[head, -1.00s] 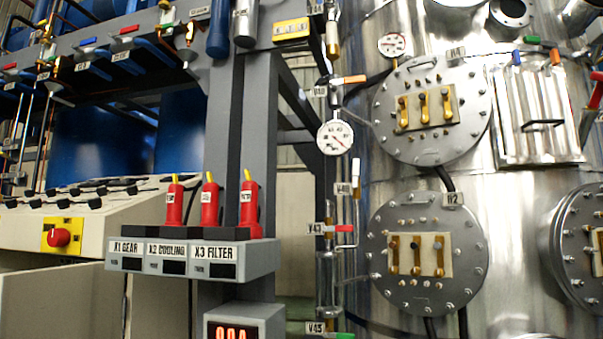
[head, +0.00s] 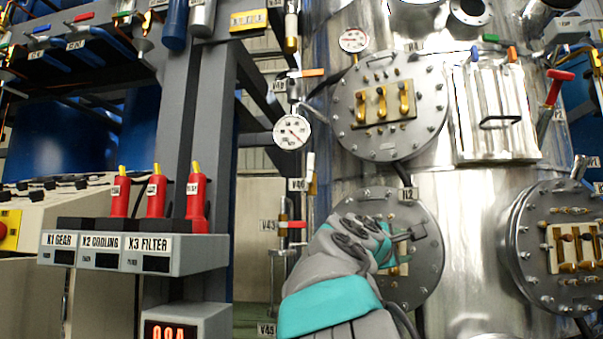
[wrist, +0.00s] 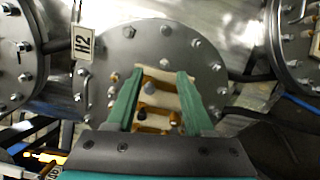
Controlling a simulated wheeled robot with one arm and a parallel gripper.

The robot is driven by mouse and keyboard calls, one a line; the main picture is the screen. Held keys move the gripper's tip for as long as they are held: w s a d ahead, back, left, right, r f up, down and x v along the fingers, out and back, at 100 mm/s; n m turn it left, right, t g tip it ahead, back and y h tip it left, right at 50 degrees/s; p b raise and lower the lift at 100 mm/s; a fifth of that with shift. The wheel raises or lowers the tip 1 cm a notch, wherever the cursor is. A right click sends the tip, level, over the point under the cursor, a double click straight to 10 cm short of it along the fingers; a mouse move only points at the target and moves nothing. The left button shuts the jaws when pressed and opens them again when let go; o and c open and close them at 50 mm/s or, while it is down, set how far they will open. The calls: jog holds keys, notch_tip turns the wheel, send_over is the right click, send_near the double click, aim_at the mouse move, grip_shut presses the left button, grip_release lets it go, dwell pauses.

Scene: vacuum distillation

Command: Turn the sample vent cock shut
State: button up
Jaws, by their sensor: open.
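No cock carries a readable "sample vent" name, so I cannot tell which one it is. A thin upright pipe beside the steel vessel bears small lever cocks in the head view: an orange lever (head: 313,72), a white lever (head: 310,161) and a red lever (head: 295,224) by the tag V43 (head: 269,226). My gripper (head: 400,236) is right of this pipe, in front of the lower round flange (head: 425,262). In the wrist view my gripper (wrist: 158,76) has its two green fingers apart, with brass terminals (wrist: 152,88) visible between them. No cock shows there.
A pressure gauge (head: 291,131) sits on the pipe between the orange and white levers. Red plugs stand on the grey X1–X3 box (head: 130,250) at left. The upper flange (head: 390,106) and right flange (head: 560,245) stick out with bolts. The grey post (head: 205,120) stands left of the pipe.

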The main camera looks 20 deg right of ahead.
jog(key=w+a+r+n+t+h+b, duration=0.1)
jog(key=w+a+r+n+t+h, duration=0.15)
jog(key=r, duration=0.25)
jog(key=w+a+r+n+t+h, duration=0.1)
jog(key=w+a+r+n, duration=0.1)
jog(key=w+r+n, duration=0.3)
jog(key=n+t+y, duration=0.2)
jog(key=n+t, duration=0.7)
jog(key=n, duration=0.3)
send_near(310, 162)
jog(key=x, duration=0.4)
jog(key=shift+w+d+r+m, duration=0.25)
jog(key=shift+r+m, duration=0.1)
jog(key=shift+r, duration=0.15)
jog(key=p+x, duration=0.3)
jog(key=shift+p+x, duration=1.35)
jog(key=shift+p, duration=0.2)
jog(key=shift+w+f, duration=0.1)
grip_shut()
